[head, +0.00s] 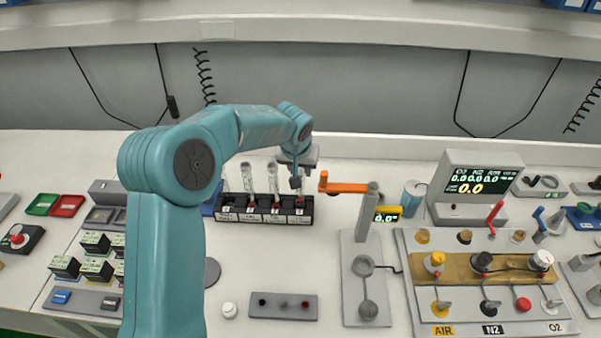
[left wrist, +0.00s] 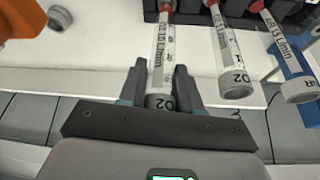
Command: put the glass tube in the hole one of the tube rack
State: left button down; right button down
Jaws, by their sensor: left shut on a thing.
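The black tube rack (head: 265,218) stands on the bench in the head view, with a row of labelled holes. My left gripper (head: 297,182) is above its right end, shut on a clear glass tube with a red lower end. In the left wrist view this glass tube (left wrist: 160,62) carries an O2 10 L/min label and sits between the fingers (left wrist: 160,90). Its red end reaches the rack, seemingly at the rightmost hole; how deep it sits I cannot tell. Two other tubes (head: 247,179) (head: 272,178) stand in the middle holes. The leftmost hole (head: 228,208) looks empty. My right gripper is not in view.
An orange lever (head: 345,187) on a grey post (head: 366,213) is close to the gripper's right. A blue-grey cup (head: 413,198), a display unit (head: 474,187) and a gas valve panel (head: 485,270) stand farther right. Small black modules (head: 95,243) lie left.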

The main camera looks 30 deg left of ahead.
pick_arm(q)
jog(key=x, duration=0.2)
jog(key=shift+s+f, duration=0.15)
jog(key=shift+f, duration=0.25)
jog(key=shift+s+d+r, duration=0.1)
jog(key=shift+s+d, duration=0.05)
jog(key=shift+s, duration=0.05)
jog(key=c, duration=0.8)
grip_release()
jog(key=shift+w+f, duration=0.2)
jog(key=shift+f, duration=0.05)
jog(key=shift+s+r, duration=0.1)
jog(key=shift+s, duration=0.05)
